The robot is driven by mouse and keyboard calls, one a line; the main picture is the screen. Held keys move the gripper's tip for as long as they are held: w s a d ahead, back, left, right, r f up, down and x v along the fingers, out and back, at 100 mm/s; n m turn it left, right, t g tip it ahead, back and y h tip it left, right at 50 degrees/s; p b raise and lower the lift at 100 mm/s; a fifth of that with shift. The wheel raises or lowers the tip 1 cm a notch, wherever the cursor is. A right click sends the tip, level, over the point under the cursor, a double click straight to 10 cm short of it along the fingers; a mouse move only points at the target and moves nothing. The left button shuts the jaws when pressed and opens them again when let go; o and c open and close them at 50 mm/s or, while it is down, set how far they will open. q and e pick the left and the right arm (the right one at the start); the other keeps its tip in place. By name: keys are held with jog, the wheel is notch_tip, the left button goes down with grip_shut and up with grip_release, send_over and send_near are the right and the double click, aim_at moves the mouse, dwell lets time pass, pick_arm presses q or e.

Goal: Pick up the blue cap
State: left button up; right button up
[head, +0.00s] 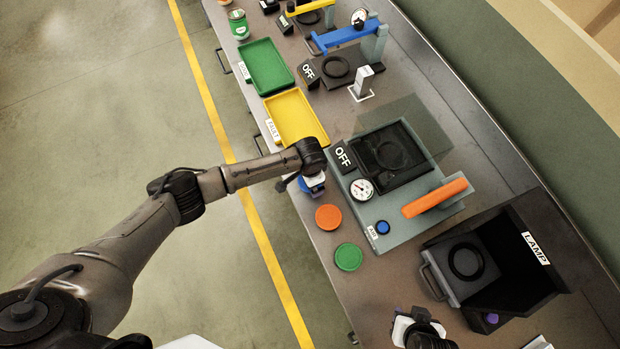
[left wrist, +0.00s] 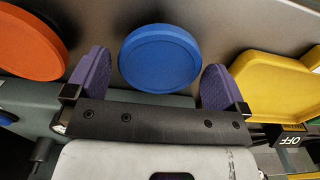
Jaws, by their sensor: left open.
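The blue cap (left wrist: 160,58) is a round disc with a raised rim, lying on the metal bench. In the left wrist view it sits between the two purple fingers of my left gripper (left wrist: 158,80). The fingers are spread wide, with a gap on each side of the cap. In the head view my left gripper (head: 312,186) is over the bench's near edge and mostly hides the cap. An orange cap (head: 329,217) and a green cap (head: 348,257) lie in line with it. My right gripper (head: 418,326) is at the bottom right, its fingers unclear.
A grey fixture with a gauge (head: 362,188) and an orange handle (head: 435,198) stands just right of the caps. A yellow tray (head: 322,134) and a green tray (head: 267,68) lie beyond. A black lamp box (head: 520,262) stands at right.

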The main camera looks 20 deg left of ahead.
pick_arm(q)
jog(key=shift+c, duration=0.5)
jog(key=c, duration=0.6)
